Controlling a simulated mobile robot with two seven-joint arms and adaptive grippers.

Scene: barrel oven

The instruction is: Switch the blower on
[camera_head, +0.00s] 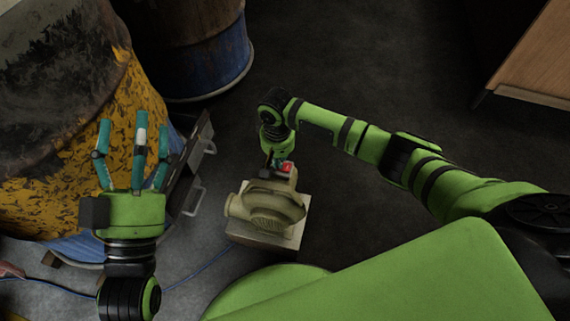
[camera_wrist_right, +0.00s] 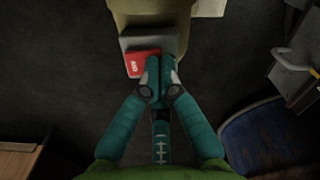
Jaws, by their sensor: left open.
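The blower (camera_head: 268,208) is a beige-olive housing standing on a pale block on the floor. A red switch (camera_head: 287,168) sits at its far top edge. In the right wrist view the red switch (camera_wrist_right: 143,63) lies on a grey plate on the blower (camera_wrist_right: 150,14). My right gripper (camera_head: 276,160) is at the switch end of the blower. In the wrist view its fingertips (camera_wrist_right: 161,80) are together, just beside the right edge of the red switch; whether they touch it I cannot tell. My left gripper (camera_head: 134,150) is open and empty, fingers spread, left of the blower.
A large rusty yellow and black barrel (camera_head: 80,130) fills the left, with metal handles (camera_head: 192,198) beside it. A blue-brown barrel (camera_head: 195,50) stands behind. A wooden cabinet (camera_head: 535,55) is at the far right. A blue cable (camera_head: 200,270) crosses the floor.

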